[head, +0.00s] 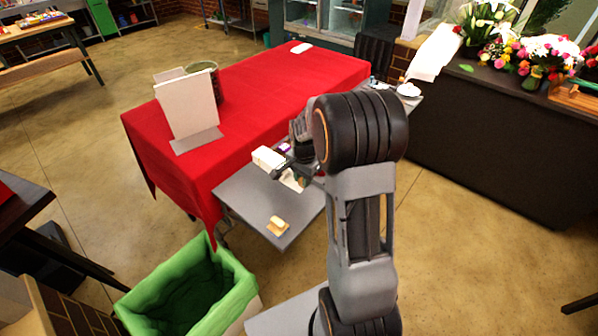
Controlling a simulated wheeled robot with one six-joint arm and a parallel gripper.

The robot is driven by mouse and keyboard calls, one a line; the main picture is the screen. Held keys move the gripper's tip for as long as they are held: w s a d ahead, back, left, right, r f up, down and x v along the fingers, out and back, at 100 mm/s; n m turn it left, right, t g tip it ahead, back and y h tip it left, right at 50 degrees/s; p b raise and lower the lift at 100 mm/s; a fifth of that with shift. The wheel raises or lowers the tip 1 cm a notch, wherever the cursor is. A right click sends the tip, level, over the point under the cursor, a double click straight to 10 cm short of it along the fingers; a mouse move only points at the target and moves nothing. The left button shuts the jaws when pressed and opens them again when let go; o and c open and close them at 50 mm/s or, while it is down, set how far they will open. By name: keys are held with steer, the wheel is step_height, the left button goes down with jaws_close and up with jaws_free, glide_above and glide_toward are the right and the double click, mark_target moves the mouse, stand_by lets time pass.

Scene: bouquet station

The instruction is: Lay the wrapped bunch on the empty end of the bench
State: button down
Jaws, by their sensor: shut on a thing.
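The bench (245,195) has a bare grey top at its near end, and a red cloth covers the long part behind it. My gripper (284,171) is over the bare end, shut on a pale cream thing (268,158). Pale parts show on both sides of the dark fingers, with a small purple spot beside them. My wrist and arm hide the rest, so I cannot tell for sure that this is the wrapped bunch, or whether it touches the bench top. A small tan block (278,224) lies near the bare end's front corner.
A white upright panel (188,105) and a dark round container (206,72) stand on the red cloth (285,85). A green-lined bin (190,295) is on the floor below. A dark counter (490,130) with flowers (545,52) is at right.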

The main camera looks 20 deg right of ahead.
steer(key=shift+a+f+b, duration=0.15)
steer(key=shift+f+b, duration=0.3)
steer(key=shift+f, duration=0.15)
steer(key=shift+f+b, duration=2.55)
steer(key=shift+f, duration=1.15)
steer(key=c, duration=0.9)
jaws_free()
steer(key=shift+s, duration=0.1)
steer(key=shift+o, duration=0.6)
steer(key=o, duration=0.3)
steer(key=shift+r, duration=0.1)
